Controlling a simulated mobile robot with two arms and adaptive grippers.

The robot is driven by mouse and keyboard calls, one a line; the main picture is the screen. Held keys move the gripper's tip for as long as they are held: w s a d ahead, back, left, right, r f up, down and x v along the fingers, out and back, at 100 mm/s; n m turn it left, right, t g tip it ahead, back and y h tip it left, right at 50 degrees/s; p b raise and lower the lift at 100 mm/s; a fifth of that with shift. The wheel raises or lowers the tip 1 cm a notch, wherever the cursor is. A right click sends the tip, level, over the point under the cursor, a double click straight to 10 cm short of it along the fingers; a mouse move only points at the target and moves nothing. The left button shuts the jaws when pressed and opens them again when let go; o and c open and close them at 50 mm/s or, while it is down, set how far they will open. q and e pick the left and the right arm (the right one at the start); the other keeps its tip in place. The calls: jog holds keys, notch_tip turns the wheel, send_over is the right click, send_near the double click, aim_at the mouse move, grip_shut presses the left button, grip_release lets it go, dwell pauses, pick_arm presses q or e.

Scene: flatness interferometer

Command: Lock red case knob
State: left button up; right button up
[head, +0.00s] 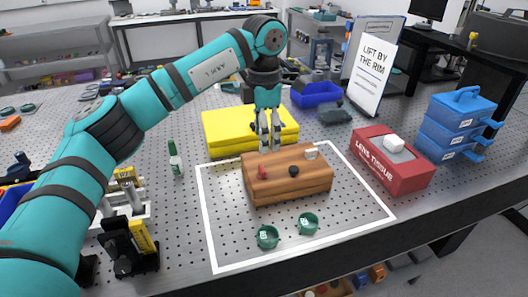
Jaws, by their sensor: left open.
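A brown wooden case (310,184) lies inside the white outline on the perforated bench. A small red knob (263,174) stands at the left of its top. A black knob (294,171) is at its middle front and a white piece (311,153) at its back right. My left gripper (269,149) points down just behind and above the red knob, at the case's back edge. Its two fingers are apart with nothing seen between them. I cannot tell whether the fingertips touch the case. My right gripper is not in view.
A yellow case (228,127) stands behind the wooden one. A red lens tissue box (392,168) is at the right, near stacked blue drawers (447,130). Two green rings (268,237) (308,223) lie in front.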

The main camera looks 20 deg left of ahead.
pick_arm(q)
notch_tip(320, 180, up, 2)
jog(key=shift+r, duration=0.25)
jog(key=shift+r, duration=0.1)
